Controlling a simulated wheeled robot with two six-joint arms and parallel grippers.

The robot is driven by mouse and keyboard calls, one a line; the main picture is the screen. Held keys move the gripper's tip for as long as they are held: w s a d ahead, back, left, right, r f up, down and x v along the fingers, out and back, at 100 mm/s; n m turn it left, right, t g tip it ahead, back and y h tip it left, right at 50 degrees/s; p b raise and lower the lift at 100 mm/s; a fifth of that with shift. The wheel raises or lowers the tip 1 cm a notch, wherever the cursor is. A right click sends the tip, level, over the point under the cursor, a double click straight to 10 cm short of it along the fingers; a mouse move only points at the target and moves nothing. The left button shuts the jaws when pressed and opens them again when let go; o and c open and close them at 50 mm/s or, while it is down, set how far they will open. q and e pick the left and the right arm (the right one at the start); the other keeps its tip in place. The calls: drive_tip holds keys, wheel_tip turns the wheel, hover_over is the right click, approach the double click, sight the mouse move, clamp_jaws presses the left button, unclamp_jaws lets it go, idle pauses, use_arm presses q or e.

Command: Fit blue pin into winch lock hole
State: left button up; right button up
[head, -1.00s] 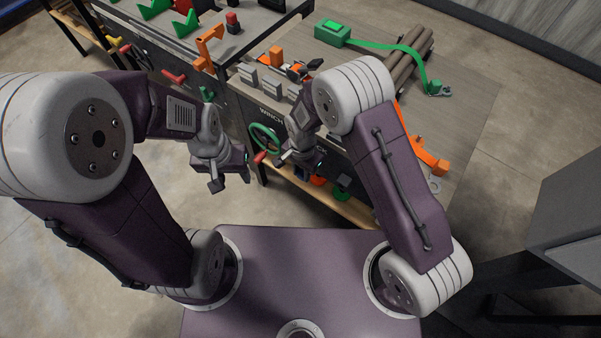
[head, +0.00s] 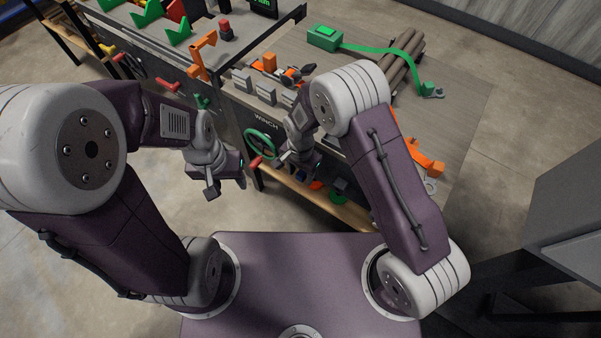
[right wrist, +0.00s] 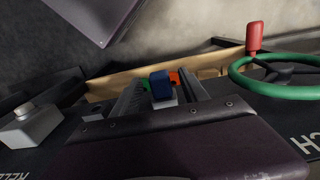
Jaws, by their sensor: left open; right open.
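A blue block-shaped piece with a grey lower part (right wrist: 161,84) shows between the fingers of my right gripper in the right wrist view; it looks like the blue pin. I cannot tell whether it is between the fingers or beyond them. My right gripper (head: 290,167) is open, low at the bench front just right of the green handwheel (head: 260,143). The wheel also shows at the right of the right wrist view (right wrist: 285,92), with its red handle (right wrist: 255,38). My left gripper (head: 228,186) is open and empty, left of the wheel. I cannot make out the winch lock hole.
The bench front carries the WINCH label (head: 266,121). Grey blocks (head: 262,90) and an orange-and-black mechanism (head: 293,76) stand on top. A wooden lower shelf (head: 318,196) holds coloured pieces. A green box with a strap (head: 325,38) lies behind. A grey cabinet (head: 570,200) is at right.

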sight(302, 174)
wheel_tip(302, 174, up, 9)
drive_tip(key=shift+p, duration=0.85)
drive_tip(key=shift+d+r, duration=0.15)
drive_tip(key=shift+r, duration=0.1)
drive_tip(key=s+d+r+n+p, duration=0.3)
drive_tip(key=s+d+r+p, duration=0.1)
drive_tip(key=d+r, duration=0.4)
drive_tip(key=s+d+r+n+t+p, duration=0.1)
drive_tip(key=s+d+r+n+p, duration=0.2)
drive_tip(key=s+d+r+p, duration=0.2)
drive_tip(key=s+d+r, duration=0.1)
drive_tip(key=d+r, duration=0.2)
drive_tip(key=d, duration=0.2)
drive_tip(key=shift+s+r+n, duration=0.3)
drive_tip(key=shift+s+r, duration=0.05)
drive_tip(key=shift+r, duration=0.05)
